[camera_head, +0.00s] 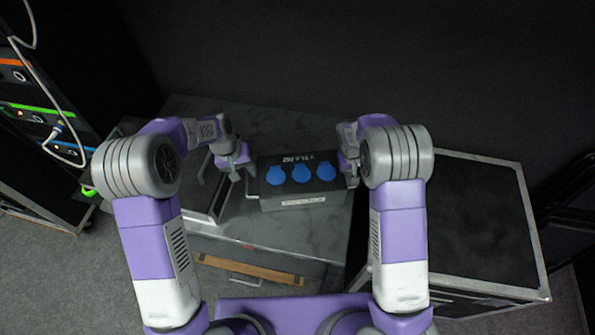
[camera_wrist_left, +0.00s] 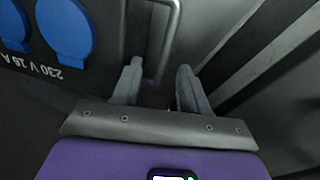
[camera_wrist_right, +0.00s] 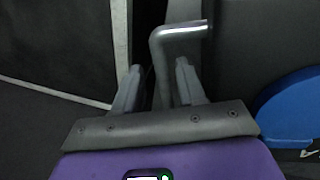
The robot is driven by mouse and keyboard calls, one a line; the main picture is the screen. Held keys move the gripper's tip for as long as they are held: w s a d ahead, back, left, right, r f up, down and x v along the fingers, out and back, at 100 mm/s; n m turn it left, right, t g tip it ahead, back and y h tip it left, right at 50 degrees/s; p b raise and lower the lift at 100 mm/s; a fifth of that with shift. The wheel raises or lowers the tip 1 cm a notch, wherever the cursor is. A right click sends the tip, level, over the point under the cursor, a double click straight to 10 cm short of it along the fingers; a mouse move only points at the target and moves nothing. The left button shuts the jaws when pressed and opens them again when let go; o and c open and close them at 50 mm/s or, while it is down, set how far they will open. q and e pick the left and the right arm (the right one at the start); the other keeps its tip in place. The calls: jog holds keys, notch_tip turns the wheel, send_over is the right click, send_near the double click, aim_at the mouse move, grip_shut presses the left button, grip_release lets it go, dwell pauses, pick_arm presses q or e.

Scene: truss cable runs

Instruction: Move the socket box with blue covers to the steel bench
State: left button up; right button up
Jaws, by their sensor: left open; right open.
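The socket box (camera_head: 278,203) is dark grey with several round blue covers and white lettering. It sits on a grey mottled top (camera_head: 270,235) in front of me. My left gripper (camera_head: 236,172) is open at the box's left end; in the left wrist view, a bent metal handle (camera_wrist_left: 176,22) reaches down between its fingers. My right gripper (camera_head: 351,180) is open at the right end; in the right wrist view, another metal handle (camera_wrist_right: 178,34) runs down between its fingers. Neither gripper is closed on a handle. I cannot tell which surface is the steel bench.
A black case with silver edges (camera_head: 460,220) stands at the right with a bare top. A rack with cables (camera_head: 40,115) stands at the left. A metal-edged object (camera_head: 205,200) lies left of the box. An orange-brown strip (camera_head: 250,268) shows below the top's front edge.

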pick_arm(q)
notch_tip(320, 180, up, 5)
jog(key=shift+s+a, duration=0.1)
jog(key=shift+s, duration=0.05)
pick_arm(e)
jog(key=shift+s+r, duration=0.15)
jog(key=shift+s, duration=0.1)
jog(key=shift+w, duration=0.1)
jog(key=shift+r, duration=0.2)
pick_arm(q)
jog(key=shift+r, duration=0.7)
pick_arm(e)
notch_tip(320, 180, up, 11)
jog(key=a, duration=0.2)
jog(key=shift+a+r, duration=0.15)
jog(key=shift+r, duration=0.05)
pick_arm(q)
jog(key=shift+r, duration=0.1)
